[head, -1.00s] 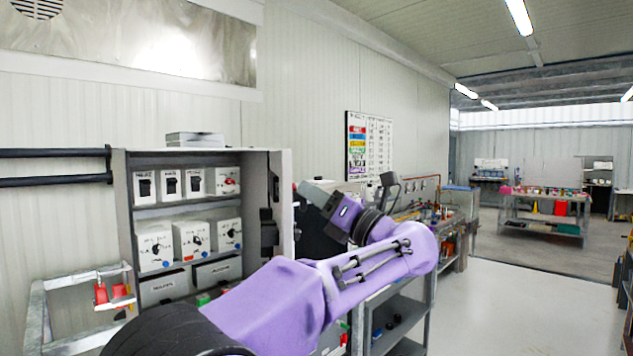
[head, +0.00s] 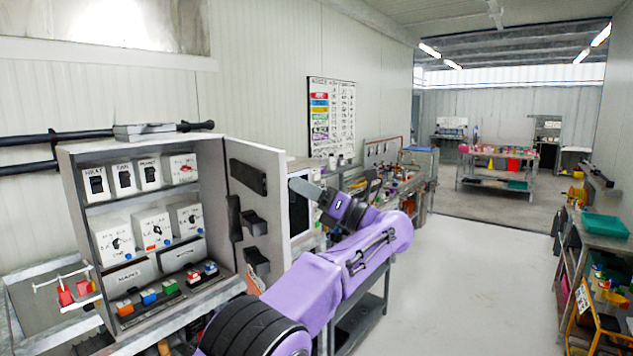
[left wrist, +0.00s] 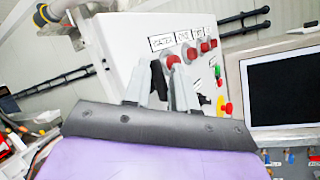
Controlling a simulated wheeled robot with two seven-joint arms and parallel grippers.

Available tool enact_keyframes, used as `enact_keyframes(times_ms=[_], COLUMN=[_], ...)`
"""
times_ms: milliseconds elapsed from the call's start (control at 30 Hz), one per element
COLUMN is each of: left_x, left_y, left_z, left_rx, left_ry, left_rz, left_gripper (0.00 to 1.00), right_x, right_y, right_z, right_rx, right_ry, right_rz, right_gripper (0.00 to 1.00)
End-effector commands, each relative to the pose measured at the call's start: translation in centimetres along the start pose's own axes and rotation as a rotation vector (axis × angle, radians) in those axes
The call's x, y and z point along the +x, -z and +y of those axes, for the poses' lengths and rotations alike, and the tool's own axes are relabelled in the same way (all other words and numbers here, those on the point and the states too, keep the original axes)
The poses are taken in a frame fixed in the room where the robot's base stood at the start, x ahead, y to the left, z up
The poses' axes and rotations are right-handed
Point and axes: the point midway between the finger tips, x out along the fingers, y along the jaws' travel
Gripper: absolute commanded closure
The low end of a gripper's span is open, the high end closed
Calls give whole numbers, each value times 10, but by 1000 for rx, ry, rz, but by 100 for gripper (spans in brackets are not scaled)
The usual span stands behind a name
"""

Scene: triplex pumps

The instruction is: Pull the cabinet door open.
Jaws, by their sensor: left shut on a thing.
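The grey cabinet (head: 88,163) stands at the left in the head view. Its door (head: 262,172) is open, hinged on the right, and its inner face with black holders shows. My left gripper (head: 304,188) is at the door's outer side by its free edge, with the purple arm reaching in front. In the left wrist view the door's outer face (left wrist: 130,50) carries red knobs and labels. There the left gripper (left wrist: 160,88) is shut on the black door handle (left wrist: 158,78), which is partly hidden between the fingers. My right gripper is not in view.
The cabinet holds white control boxes (head: 153,230) and coloured buttons (head: 170,286). A dark screen (left wrist: 283,85) stands right of the door. A long workbench (head: 375,195) runs along the wall. A shelf with a green tray (head: 605,227) is at far right. The floor (head: 470,270) between is clear.

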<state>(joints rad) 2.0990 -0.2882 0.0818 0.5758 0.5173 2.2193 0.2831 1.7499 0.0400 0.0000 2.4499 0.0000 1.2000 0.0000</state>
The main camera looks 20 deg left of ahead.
Motion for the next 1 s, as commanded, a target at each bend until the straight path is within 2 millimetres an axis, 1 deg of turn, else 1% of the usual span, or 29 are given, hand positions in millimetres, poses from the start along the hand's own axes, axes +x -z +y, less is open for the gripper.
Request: enact_keyframes(times_ms=[33, 300, 333, 367, 400, 1000], left_x=[3, 5, 5, 5, 5, -8], left_y=[8, 11, 11, 11, 11, 1], left_z=[-5, -7, -7, -7, -7, 0], left_rx=[11, 11, 11, 11, 10, 8], left_ry=[3, 5, 6, 6, 7, -3], left_rz=[17, 21, 21, 22, 22, 6], left_gripper=[100, 100, 68, 58, 51, 51], right_x=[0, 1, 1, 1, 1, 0], right_y=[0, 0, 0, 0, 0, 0], right_z=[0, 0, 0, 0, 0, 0], right_rx=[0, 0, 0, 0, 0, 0], right_ry=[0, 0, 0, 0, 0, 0], right_rz=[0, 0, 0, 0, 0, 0], right_gripper=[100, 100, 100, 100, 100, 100])
